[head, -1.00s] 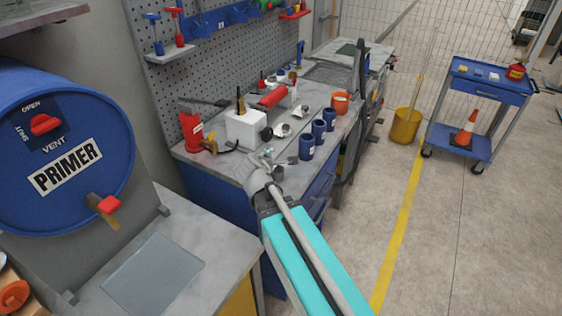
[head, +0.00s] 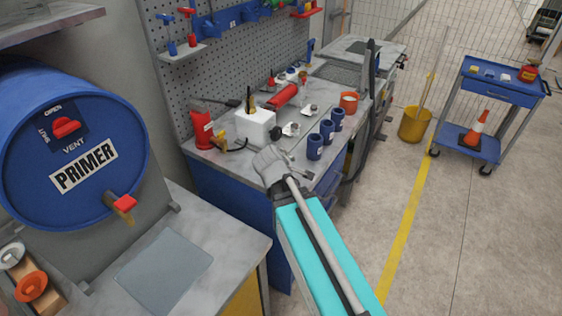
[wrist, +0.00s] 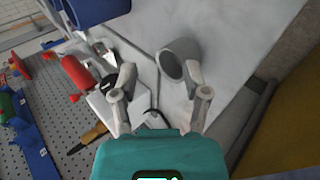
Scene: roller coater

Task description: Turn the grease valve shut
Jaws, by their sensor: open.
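No label reading grease is legible, so I cannot tell for sure which part is the grease valve. A red canister (head: 201,129) stands at the bench's left end, with a small brass fitting (head: 219,141) beside its base. A primer drum (head: 68,150) on the left has a red vent knob (head: 66,127) marked OPEN and SHUT, and a brass tap with a red handle (head: 124,203). My gripper (head: 300,165) is over the bench's front edge, apart from these. In the wrist view my gripper (wrist: 160,100) is open with nothing between its fingertips.
The workbench (head: 230,165) also holds a white block (head: 257,127), a red roller (head: 283,97), blue cups (head: 315,146) and an orange-red tub (head: 349,102). A grey hollow cylinder (wrist: 178,60) shows beyond the fingers.

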